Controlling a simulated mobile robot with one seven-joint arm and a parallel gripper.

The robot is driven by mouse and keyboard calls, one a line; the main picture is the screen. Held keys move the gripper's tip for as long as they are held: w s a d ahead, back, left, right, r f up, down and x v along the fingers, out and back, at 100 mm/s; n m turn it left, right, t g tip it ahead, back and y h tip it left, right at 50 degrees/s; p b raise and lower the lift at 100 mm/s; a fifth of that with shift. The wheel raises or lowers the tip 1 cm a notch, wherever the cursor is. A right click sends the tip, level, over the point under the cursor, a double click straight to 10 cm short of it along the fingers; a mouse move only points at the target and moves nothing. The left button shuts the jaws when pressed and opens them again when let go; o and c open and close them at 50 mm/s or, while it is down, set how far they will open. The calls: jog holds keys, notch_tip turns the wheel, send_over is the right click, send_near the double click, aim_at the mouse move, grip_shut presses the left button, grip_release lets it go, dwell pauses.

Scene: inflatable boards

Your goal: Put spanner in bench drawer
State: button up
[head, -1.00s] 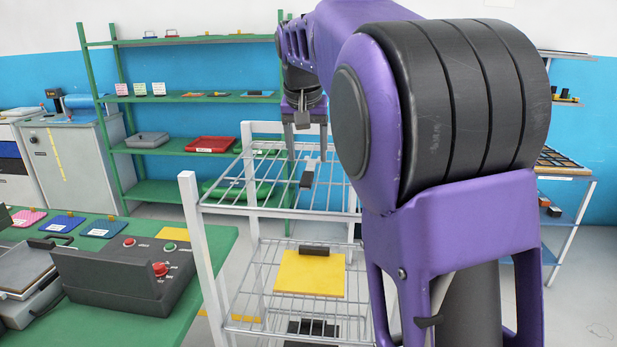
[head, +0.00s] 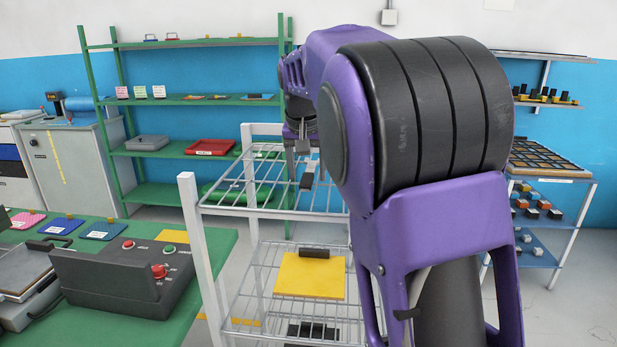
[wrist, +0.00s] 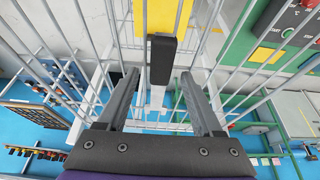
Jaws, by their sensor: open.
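A tool that looks like the spanner (head: 307,180) lies on the wire top shelf of the white rack (head: 188,215). It has a black block-like handle (wrist: 162,58) and a pale bar running back from it between my fingers. My gripper (wrist: 159,76) is open, with one finger on each side of the tool and gaps between. In the head view my gripper (head: 304,165) is just over the tool; contact is not visible. A bench drawer cannot be clearly identified; a drawer-fronted cabinet (head: 10,165) stands at the far left edge.
A yellow board (head: 310,278) with a black handle lies on the rack's lower wire shelf. A green table (head: 215,250) with a dark control box (head: 125,278) stands left of the rack. Green shelving (head: 185,100) stands behind. Thin wire bars surround my fingers.

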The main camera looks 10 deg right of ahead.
grip_shut()
dwell(0.3)
